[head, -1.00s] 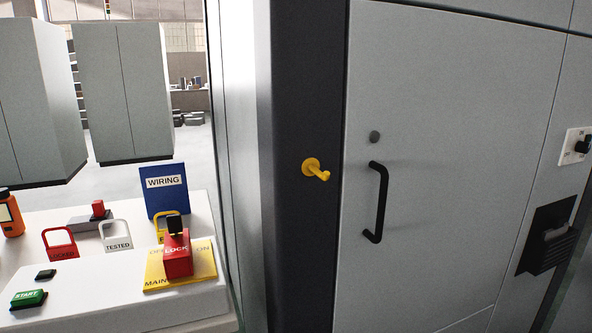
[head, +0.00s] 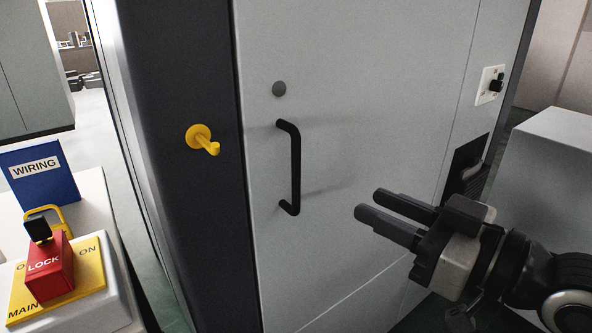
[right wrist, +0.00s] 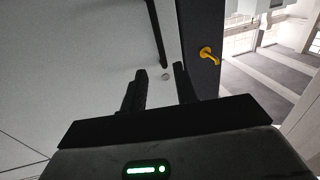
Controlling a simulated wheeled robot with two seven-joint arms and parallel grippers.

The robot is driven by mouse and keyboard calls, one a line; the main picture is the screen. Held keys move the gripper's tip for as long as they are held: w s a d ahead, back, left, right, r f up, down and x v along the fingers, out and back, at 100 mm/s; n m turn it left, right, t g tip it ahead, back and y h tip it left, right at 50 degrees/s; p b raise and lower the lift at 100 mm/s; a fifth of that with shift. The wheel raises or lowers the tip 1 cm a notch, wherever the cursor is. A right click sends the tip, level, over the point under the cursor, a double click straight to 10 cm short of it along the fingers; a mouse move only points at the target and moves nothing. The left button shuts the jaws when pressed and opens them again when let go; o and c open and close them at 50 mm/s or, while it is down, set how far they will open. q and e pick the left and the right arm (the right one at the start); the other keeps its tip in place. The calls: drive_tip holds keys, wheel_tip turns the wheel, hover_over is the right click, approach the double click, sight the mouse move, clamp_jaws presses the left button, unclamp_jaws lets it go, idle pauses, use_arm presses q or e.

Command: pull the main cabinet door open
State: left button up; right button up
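The main cabinet door (head: 350,110) is a light grey panel, closed flush with its dark frame. Its black bar handle (head: 295,168) stands upright near the left edge. My right gripper (head: 366,202) is to the right of the handle, apart from it, with its two fingers parted and nothing between them. In the right wrist view the handle (right wrist: 157,35) shows beyond the open fingertips (right wrist: 161,73). My left gripper is not in view.
A yellow hook (head: 204,139) sticks out of the frame left of the door. A grey box-like unit (head: 555,150) stands at right. A switch plate (head: 490,85) is right of the door.

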sight(299, 171)
drive_tip(key=p+x, duration=0.2)
drive_tip(key=x, duration=1.2)
drive_tip(key=shift+w+a, duration=0.15)
drive_tip(key=shift+w, duration=0.05)
clamp_jaws()
